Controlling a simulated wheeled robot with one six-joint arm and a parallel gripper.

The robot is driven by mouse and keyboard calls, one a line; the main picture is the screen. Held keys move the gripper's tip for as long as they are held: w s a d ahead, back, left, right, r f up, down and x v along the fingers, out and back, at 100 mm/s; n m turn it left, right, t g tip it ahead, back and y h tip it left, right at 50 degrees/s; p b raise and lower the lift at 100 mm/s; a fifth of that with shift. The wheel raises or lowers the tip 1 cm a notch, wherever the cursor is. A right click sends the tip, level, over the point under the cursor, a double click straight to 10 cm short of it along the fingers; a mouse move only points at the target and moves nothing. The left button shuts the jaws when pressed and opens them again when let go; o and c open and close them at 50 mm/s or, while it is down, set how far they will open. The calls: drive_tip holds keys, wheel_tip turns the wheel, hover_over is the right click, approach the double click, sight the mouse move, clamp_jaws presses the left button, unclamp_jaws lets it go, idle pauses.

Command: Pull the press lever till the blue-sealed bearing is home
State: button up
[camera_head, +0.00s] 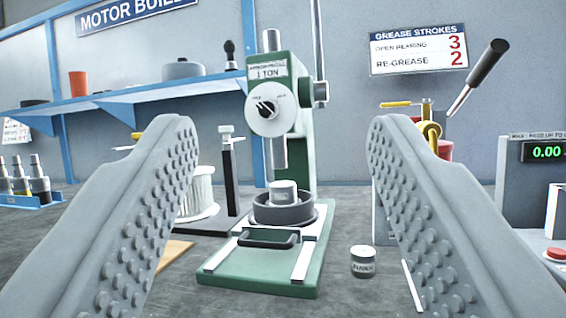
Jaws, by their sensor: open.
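The green arbor press (291,90) marked 1 ton stands in the middle, beyond my open fingers. A steel rod, which looks like the press lever (318,40), rises from the hub at its right side; its top is out of view. The ram (275,152) hangs just above a grey cylinder (283,192), with a small gap. The cylinder sits in a dark round housing (263,212) on the press base. No blue seal shows, so I cannot tell where the bearing lies. My gripper (280,122) is open and empty, its studded fingers on either side of the press.
A black-handled lever (487,64) rises above yellow fittings (430,130) at the right. A white finned part (198,192) and a black post (231,178) stand left. A blue shelf (140,95) runs behind.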

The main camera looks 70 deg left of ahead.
idle(0.3)
drive_tip(key=s+a+f+m+g+h, duration=0.2)
drive_tip(key=s+a+f+m+h, duration=0.2)
drive_tip(key=a+h, duration=0.25)
drive_tip(key=s+a+f+m+g+h, duration=0.2)
drive_tip(key=s+a+f+m+h, duration=0.1)
drive_tip(key=s+a+m+h, duration=0.25)
drive_tip(key=s+d+r+m+t+h, duration=0.1)
drive_tip(key=s+r+t+h, duration=0.3)
drive_tip(key=r, duration=0.5)
drive_tip(key=s+d+r+m+t+h, duration=0.1)
drive_tip(key=s+d+r+t+h, duration=0.2)
drive_tip(key=r+t+h, duration=0.3)
wheel_tip(320, 180, up, 4)
drive_tip(key=shift+s+d+r+m+t, duration=0.1)
drive_tip(key=shift+s+d+m+t, duration=0.3)
drive_tip(key=shift+t, duration=0.2)
drive_tip(key=shift+a, duration=0.1)
